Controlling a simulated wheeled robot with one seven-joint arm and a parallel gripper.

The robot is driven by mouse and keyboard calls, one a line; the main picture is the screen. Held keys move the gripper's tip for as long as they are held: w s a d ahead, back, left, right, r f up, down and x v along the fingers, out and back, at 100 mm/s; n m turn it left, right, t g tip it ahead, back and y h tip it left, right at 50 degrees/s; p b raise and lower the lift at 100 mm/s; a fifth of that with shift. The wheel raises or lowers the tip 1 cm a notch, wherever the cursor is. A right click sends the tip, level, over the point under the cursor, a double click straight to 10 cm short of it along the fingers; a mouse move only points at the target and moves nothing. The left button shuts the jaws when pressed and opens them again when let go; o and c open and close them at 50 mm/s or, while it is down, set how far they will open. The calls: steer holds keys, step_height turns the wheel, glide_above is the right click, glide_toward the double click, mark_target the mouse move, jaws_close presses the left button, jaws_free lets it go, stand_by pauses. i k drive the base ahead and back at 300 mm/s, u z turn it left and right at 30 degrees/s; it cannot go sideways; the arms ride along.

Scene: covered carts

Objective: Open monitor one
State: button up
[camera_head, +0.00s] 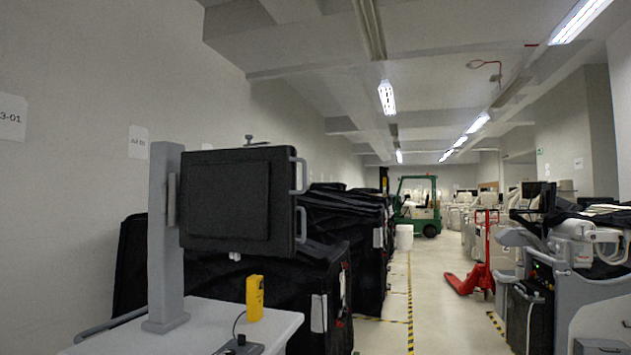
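A black monitor (240,200) is mounted on a grey post (166,238) at the left of the head view. Its dark flat panel faces me, and two grey handles (299,176) sit on its right edge, one above the other. I cannot tell from this view whether it is folded or closed. No number marking it as one is legible. My gripper is not in view.
A light grey cart top (203,318) under the post carries a yellow device (254,298). Black covered carts (345,235) stand behind it. A clear aisle (428,290) runs back to a green forklift (417,207). A red pallet jack (482,258) and grey equipment (585,260) stand right.

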mark_target(239, 200)
steer(key=z, duration=0.05)
steer(key=i, duration=1)
steer(key=u, duration=0.05)
